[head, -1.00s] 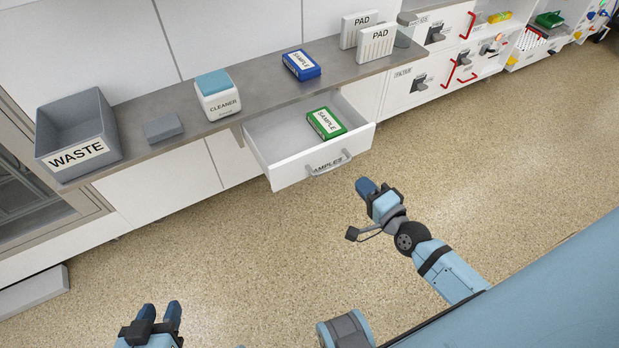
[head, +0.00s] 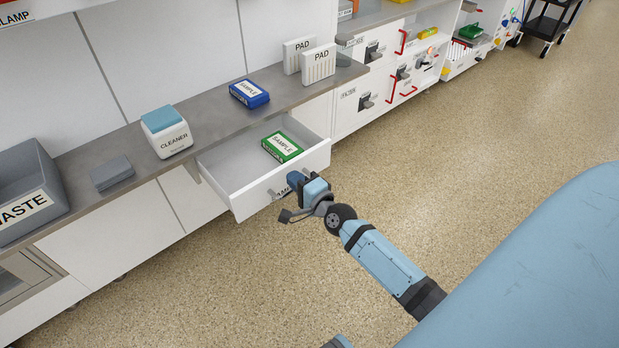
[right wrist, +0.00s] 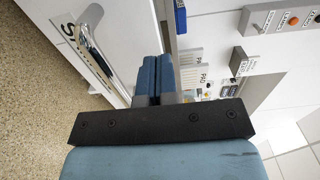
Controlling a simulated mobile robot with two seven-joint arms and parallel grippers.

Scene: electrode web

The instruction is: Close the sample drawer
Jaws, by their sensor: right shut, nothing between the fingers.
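The white sample drawer (head: 237,201) stands pulled out below the grey counter in the head view. A green sample box (head: 282,147) lies inside it. My right gripper (head: 293,178) is shut and empty at the drawer's front, over part of its label and handle. In the right wrist view the shut fingers (right wrist: 154,74) are beside the drawer front, and the metal handle (right wrist: 95,50) shows to their left. I cannot tell whether the fingers touch the front. My left gripper is out of view.
On the counter (head: 205,110) are a waste bin (head: 28,190), a grey block (head: 111,173), a cleaner tub (head: 166,131), a blue sample box (head: 249,94) and two pad boxes (head: 318,64). Cabinets with red handles (head: 402,88) stand at the right. The floor in front is clear.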

